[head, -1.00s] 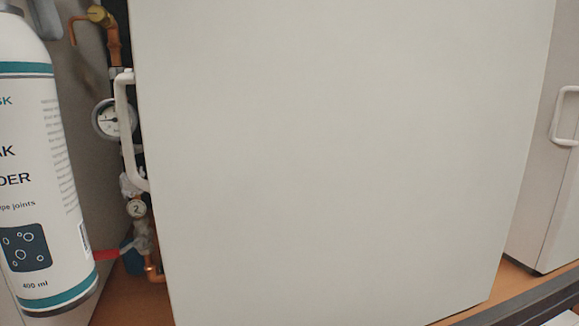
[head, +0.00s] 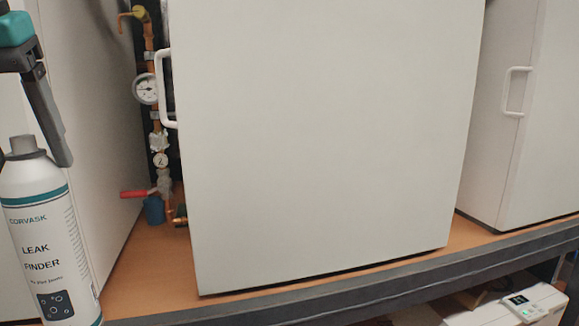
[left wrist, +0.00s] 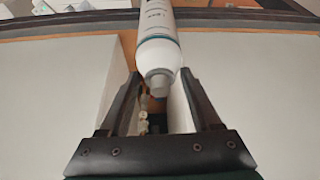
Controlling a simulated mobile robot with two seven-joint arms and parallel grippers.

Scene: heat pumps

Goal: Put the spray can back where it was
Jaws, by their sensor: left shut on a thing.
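The spray can (head: 45,235) is white with teal bands, a grey top and the words "Leak Finder". It is at the lower left of the head view, upright with a slight lean, and its base is partly cut off. My left gripper (head: 30,150), dark with a teal part, reaches down from above and is shut on the can near its top. In the left wrist view the can (left wrist: 157,40) sits between the two dark fingers (left wrist: 159,76), with its grey top towards the camera. My right gripper is not in view.
A large white cabinet (head: 325,130) fills the middle, with others left (head: 85,120) and right (head: 510,165). Copper pipes with gauges (head: 147,88) and a red valve handle (head: 133,193) stand in the left gap. The brown shelf (head: 150,262) has bare room there. A display device (head: 522,304) is below right.

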